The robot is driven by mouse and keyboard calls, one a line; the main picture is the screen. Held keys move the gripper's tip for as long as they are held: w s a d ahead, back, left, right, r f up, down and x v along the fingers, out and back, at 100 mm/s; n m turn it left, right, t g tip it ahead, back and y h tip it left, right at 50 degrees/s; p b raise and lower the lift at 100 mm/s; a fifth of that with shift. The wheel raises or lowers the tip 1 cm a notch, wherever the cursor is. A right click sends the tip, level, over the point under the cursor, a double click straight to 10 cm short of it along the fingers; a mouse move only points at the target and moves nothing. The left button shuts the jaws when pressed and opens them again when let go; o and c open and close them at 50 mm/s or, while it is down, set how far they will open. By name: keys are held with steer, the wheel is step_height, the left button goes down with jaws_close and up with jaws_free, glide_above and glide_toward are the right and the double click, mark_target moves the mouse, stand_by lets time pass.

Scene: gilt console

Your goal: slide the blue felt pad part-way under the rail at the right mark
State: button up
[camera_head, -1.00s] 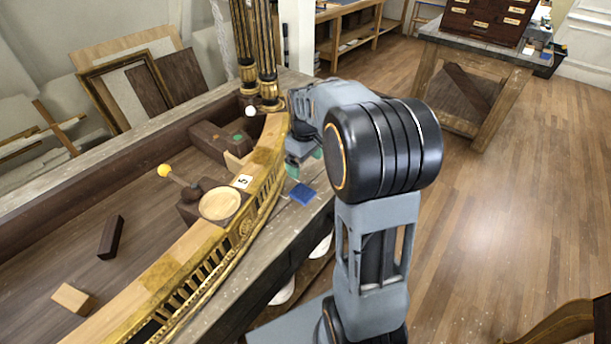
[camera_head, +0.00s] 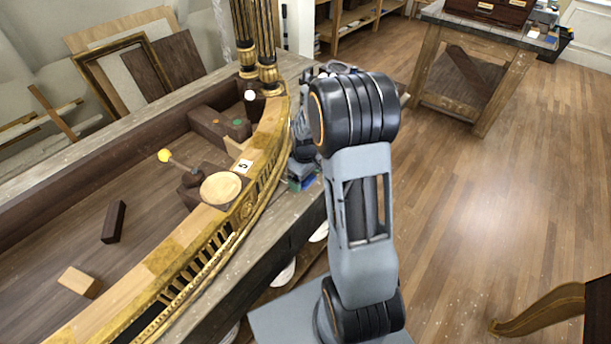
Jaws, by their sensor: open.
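The blue felt pad (camera_head: 309,181) lies on the grey tabletop strip outside the gilt rail, mostly hidden by my gripper. The gilt rail (camera_head: 228,232) curves from the lower left up to the gilt columns, with an openwork gallery below its top. My gripper (camera_head: 299,181) is open and low over the pad, beside the rail's right part. Its fingertips are small and partly hidden, so I cannot tell whether they touch the pad. I cannot make out the right mark.
Gilt columns (camera_head: 258,50) stand at the back. Open floor lies to the right.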

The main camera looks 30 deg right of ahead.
steer(key=shift+f, duration=0.1)
steer(key=c, duration=1)
steer(key=shift+w+a, duration=0.1)
steer(key=shift+w+a, duration=0.25)
steer(key=shift+w, duration=0.2)
steer(key=shift+w+a, duration=0.2)
steer(key=shift+w, duration=0.25)
steer(key=shift+w+a, duration=0.25)
steer(key=shift+w, duration=0.3)
steer(key=shift+w+a, duration=0.2)
steer(key=shift+w, duration=0.35)
steer(key=o, duration=1)
steer(key=shift+w, duration=0.1)
steer(key=shift+c, duration=0.2)
